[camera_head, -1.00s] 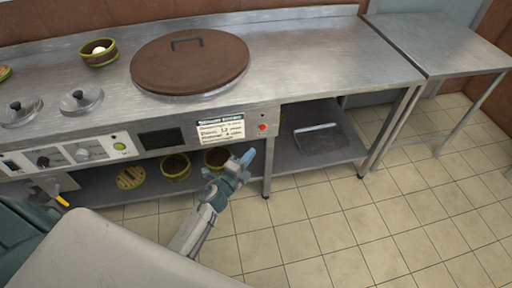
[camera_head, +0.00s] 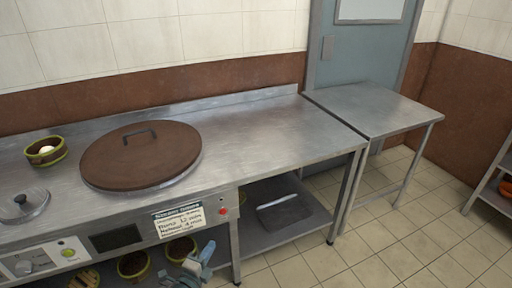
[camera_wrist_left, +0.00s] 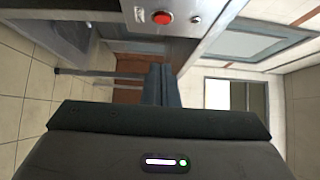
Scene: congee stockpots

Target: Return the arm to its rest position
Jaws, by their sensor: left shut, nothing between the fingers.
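My left gripper (camera_head: 207,252) shows at the bottom of the head view, in front of the steel counter's (camera_head: 270,130) front face and below the label. It is light blue-grey, and its lower part is cut off by the frame edge. In the left wrist view, its two dark fingers (camera_wrist_left: 161,85) lie together, shut and empty. A red button (camera_wrist_left: 162,17) on the counter's front panel shows beyond them. My right gripper is not in view.
A big round brown lid (camera_head: 140,158) and a green-rimmed bowl (camera_head: 46,152) are on the counter. Several bowls, including one near my gripper (camera_head: 133,265), sit on the lower shelf. A side table (camera_head: 375,108) stands right. The tiled floor (camera_head: 400,240) at right is clear.

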